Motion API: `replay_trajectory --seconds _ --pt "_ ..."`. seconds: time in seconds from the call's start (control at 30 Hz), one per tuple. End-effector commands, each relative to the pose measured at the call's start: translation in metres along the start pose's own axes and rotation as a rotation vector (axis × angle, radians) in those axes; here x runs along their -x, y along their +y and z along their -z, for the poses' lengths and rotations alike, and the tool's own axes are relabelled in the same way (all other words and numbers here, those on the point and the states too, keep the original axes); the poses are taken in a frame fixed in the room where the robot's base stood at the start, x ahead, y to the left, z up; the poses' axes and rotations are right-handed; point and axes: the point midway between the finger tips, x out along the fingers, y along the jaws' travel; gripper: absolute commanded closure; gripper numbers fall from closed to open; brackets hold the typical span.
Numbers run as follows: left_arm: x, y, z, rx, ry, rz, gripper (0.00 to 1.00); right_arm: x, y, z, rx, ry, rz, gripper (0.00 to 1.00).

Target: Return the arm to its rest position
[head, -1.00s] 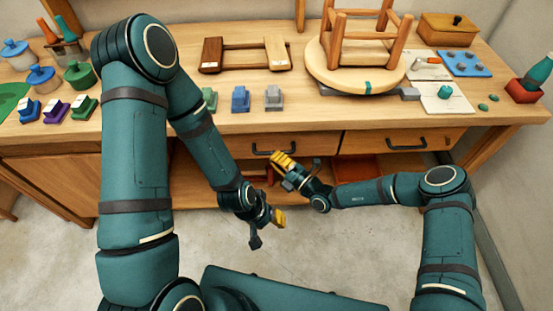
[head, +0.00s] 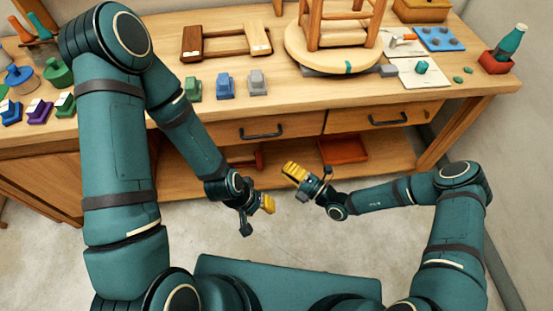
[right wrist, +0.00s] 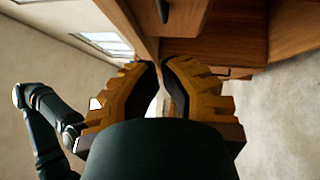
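My right gripper (head: 295,171) is at the middle of the head view, in front of the bench's lower shelf. Its yellow ridged fingers lie close together. In the right wrist view the two fingertips (right wrist: 161,64) nearly meet, with only a narrow gap and nothing held. My right arm (head: 385,196) bends in from the right, its elbow low and clear of the bench. My left gripper (head: 262,208) is a little left of the right one and lower, apart from it. One yellow finger shows, and the rest is hidden by its angle. My left arm (head: 118,150) stands folded at the left.
The wooden bench (head: 340,91) spans the view, with drawers and handles (head: 262,133) on its front. A round seat with upturned legs (head: 330,58), a wooden frame (head: 226,42) and several coloured blocks (head: 226,86) are on top. A red tray (head: 343,150) lies on the lower shelf. Floor is clear below.

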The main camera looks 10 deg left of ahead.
Motion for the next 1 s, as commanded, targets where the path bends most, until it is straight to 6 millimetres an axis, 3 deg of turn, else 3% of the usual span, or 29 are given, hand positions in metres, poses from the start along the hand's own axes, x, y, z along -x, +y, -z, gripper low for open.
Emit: replay_trajectory --seconds 0.4,0.47,0.57,0.67,0.8,0.9,1.0 --pt "0.001 0.000 0.000 0.000 0.000 0.000 0.57 0.011 0.000 0.001 0.003 0.005 0.000 1.00" --pt "0.001 0.000 0.000 0.000 0.000 0.000 0.57 0.011 0.002 0.006 0.024 0.035 0.008 1.00" --pt "0.001 0.000 0.000 0.000 0.000 0.000 0.57 0.013 0.007 0.032 0.134 0.179 0.039 1.00" --pt "0.001 0.000 0.000 0.000 0.000 0.000 0.57 0.029 0.012 0.075 0.359 0.442 0.079 1.00" --pt "0.001 0.000 0.000 0.000 0.000 0.000 0.57 0.081 0.012 0.124 0.800 0.889 0.085 1.00" --pt "0.001 0.000 0.000 0.000 0.000 0.000 0.57 0.123 0.010 0.134 1.138 1.185 0.036 1.00" --pt "0.001 0.000 0.000 0.000 0.000 0.000 0.57 0.159 0.011 0.126 1.490 1.454 -0.055 1.00"
